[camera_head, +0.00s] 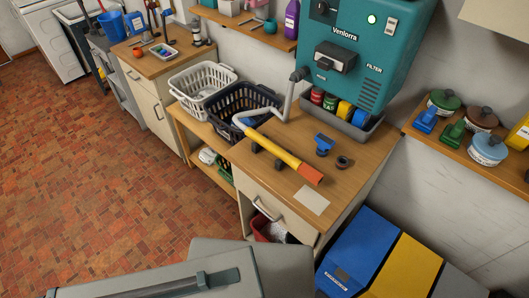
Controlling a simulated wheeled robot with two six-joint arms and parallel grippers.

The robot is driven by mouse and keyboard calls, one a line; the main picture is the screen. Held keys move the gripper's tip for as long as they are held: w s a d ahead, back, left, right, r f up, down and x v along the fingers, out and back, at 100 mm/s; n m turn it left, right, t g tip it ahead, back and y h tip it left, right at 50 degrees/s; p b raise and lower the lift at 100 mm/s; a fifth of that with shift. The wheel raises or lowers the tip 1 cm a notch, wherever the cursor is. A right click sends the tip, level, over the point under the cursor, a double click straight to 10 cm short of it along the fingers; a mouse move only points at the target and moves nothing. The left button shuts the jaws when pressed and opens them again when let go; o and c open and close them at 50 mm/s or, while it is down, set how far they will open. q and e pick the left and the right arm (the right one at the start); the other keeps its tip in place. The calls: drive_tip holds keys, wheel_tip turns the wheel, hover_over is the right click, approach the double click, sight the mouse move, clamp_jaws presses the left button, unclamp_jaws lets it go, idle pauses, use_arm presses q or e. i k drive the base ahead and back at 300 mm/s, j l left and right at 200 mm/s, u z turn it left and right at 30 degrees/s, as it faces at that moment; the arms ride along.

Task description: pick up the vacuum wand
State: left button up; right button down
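The vacuum wand (275,148) is a yellow tube with an orange-red end at its lower right. It lies slantwise along the wooden counter (262,172) below the teal Venlorra unit (362,50). Its upper-left end meets a pale grey hose (287,103) that bends up toward the unit. Dark curved pieces show beside the tube on the counter; I cannot tell whether they support it. Neither of my grippers is in view, and nothing is seen touching the wand.
A black basket (236,104) and a white basket (203,84) stand left of the wand. A blue nozzle (324,142) and a small dark round part (343,162) lie to its right. A flat pale card (311,200) lies near the counter's front. Open tiled floor is at left.

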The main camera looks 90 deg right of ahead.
sight(294, 163)
drive_tip(key=z, duration=3.1)
drive_tip(key=i+j, duration=0.25)
drive_tip(key=i, duration=0.25)
drive_tip(key=l+z, duration=0.05)
